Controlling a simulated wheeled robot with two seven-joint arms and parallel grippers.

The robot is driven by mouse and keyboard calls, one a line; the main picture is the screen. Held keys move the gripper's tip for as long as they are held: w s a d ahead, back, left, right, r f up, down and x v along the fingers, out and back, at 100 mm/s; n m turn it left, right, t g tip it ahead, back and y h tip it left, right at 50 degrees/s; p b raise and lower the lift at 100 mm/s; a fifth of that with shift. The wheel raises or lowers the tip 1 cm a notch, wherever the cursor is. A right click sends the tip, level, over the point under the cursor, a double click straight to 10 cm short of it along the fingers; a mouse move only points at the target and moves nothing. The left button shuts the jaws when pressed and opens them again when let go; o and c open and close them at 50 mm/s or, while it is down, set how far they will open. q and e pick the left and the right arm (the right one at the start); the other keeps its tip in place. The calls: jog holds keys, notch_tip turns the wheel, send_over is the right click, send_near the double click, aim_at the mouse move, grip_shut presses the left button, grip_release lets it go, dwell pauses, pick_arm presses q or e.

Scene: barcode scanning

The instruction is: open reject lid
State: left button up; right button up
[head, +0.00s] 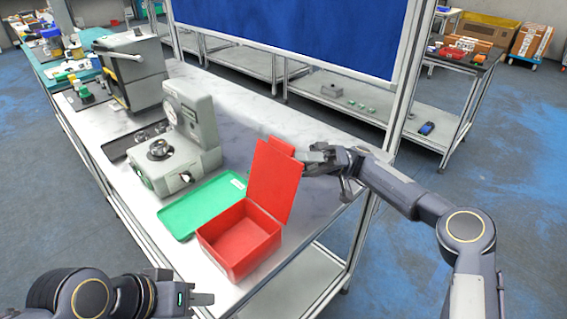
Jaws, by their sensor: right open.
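A red box (240,243) stands on the metal workbench, and its inside shows. Its red lid (272,180) stands up, hinged at the box's back right side. My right gripper (312,160) is at the upper right edge of the lid, behind or beside it. It is open; the lid may hide part of a finger, and I cannot tell whether it touches the lid. My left gripper (203,299) is low in the picture, in front of the bench and apart from the box. I cannot make out a gap between its fingers.
A green tray (178,217) lies just left of the box. A grey measuring machine (190,125) and a grey box-shaped device (132,68) stand further back. The bench top (240,110) behind the lid is clear. A blue panel (300,30) on a frame stands behind.

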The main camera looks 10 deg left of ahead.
jog(key=v, duration=0.4)
jog(key=shift+w+d, duration=0.1)
jog(key=shift+d, duration=0.05)
jog(key=shift+c, duration=1.2)
jog(key=d+m+t, duration=0.1)
jog(key=m, duration=0.1)
jog(key=w+d+m+t+y, duration=0.1)
jog(key=m, duration=0.1)
jog(key=d+m+t+y, duration=0.1)
jog(key=m+t, duration=0.1)
jog(key=shift+w+d+m, duration=0.2)
jog(key=shift+d+m, duration=0.1)
jog(key=c, duration=0.5)
jog(key=d+m+t, duration=0.2)
jog(key=m, duration=0.1)
jog(key=d+f+m+t, duration=0.1)
jog(key=m+t, duration=0.1)
jog(key=m, duration=0.1)
jog(key=w+d+f+m+t+y, duration=0.1)
jog(key=d+m+t, duration=0.1)
jog(key=m, duration=0.1)
jog(key=shift+w+d+m, duration=0.1)
jog(key=shift+d+m, duration=0.25)
jog(key=shift+m, duration=0.05)
grip_shut()
jog(key=s+a+r+m+t+p, duration=0.1)
jog(key=s+a+r+p, duration=0.2)
jog(key=a, duration=0.8)
jog(key=shift+s+a, duration=0.25)
jog(key=shift+s, duration=0.45)
